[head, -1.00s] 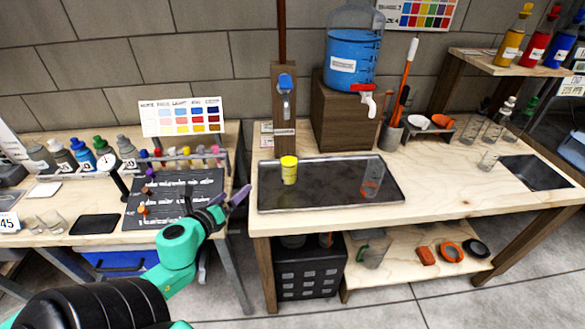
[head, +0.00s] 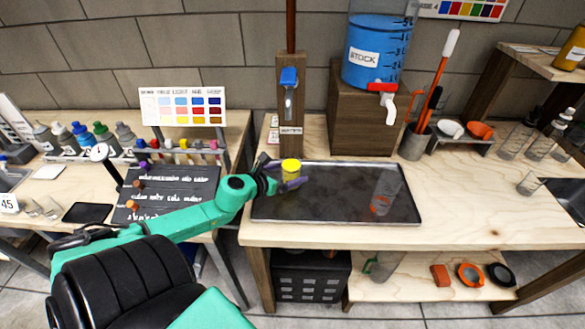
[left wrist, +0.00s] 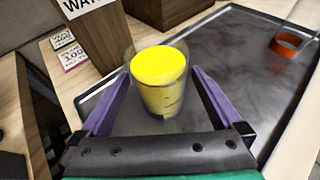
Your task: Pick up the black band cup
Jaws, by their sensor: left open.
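A clear cup (head: 291,167) filled with yellow stands upright on the dark tray (head: 340,210). Another clear cup (head: 385,194) with a red-orange band (left wrist: 287,42) stands farther right on the tray. My right gripper is not in view.
A wooden post with a blue tap (head: 289,77) stands behind the cup. The blue stock tank (head: 372,55) on its wooden block (head: 365,125) is behind the tray. Clear cups (head: 530,182) stand at the right. The tray's middle is bare.

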